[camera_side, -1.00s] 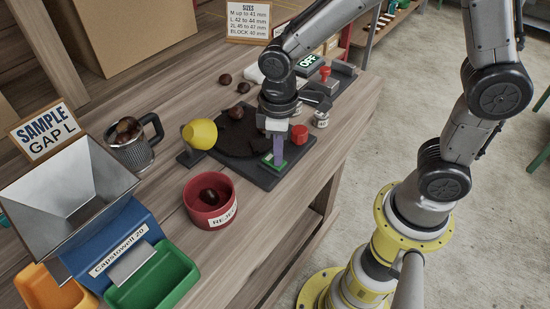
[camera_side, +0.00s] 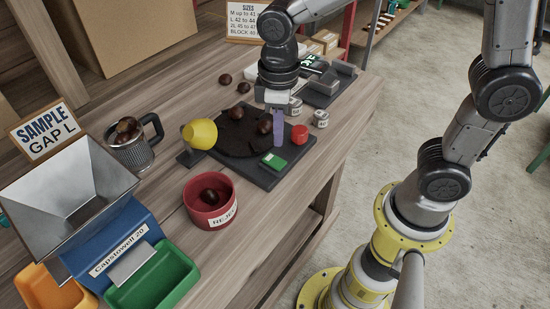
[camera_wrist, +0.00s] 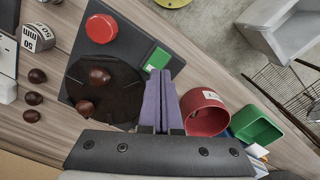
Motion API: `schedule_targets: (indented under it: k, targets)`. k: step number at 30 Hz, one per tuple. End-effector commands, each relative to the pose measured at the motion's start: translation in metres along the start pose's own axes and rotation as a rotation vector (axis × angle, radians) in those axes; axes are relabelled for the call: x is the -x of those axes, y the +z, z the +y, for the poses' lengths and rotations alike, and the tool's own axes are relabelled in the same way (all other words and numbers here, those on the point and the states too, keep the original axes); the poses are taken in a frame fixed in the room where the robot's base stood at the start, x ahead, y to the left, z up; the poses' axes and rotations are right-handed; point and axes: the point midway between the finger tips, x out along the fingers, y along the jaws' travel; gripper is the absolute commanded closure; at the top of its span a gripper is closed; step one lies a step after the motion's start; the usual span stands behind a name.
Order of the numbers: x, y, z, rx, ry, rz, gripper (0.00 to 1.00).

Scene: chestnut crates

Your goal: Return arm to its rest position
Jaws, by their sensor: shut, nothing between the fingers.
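My gripper (camera_side: 279,135) is shut and empty, raised above the dark plate at the right side of the round dark disc (camera_side: 235,138). In the wrist view its purple fingers (camera_wrist: 158,78) lie together, over the area between the disc and the red bowl. Two chestnuts rest on the disc, one of them near my fingers in the side view (camera_side: 265,127); the other chestnut (camera_wrist: 85,109) also shows in the wrist view.
A yellow cup-shaped part (camera_side: 200,134), a red button (camera_side: 299,134) and a green-topped block (camera_side: 274,161) stand around the disc. A metal mug (camera_side: 131,152), a hopper (camera_side: 75,190) and loose chestnuts (camera_side: 225,79) are on the bench.

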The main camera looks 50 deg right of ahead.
Motion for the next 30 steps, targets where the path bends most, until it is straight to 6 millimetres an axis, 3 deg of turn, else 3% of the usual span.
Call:
schedule_targets:
  k: [15,19,25,30]
  targets:
    - [0.01,0.001,0.002,-0.007,0.001,0.004,1.0]
    - [0.032,0.006,0.014,-0.048,0.017,0.07,1.0]
    - [0.082,0.059,0.031,-0.179,0.072,0.247,1.0]
    - [0.1,0.114,0.03,-0.324,0.12,0.387,1.0]
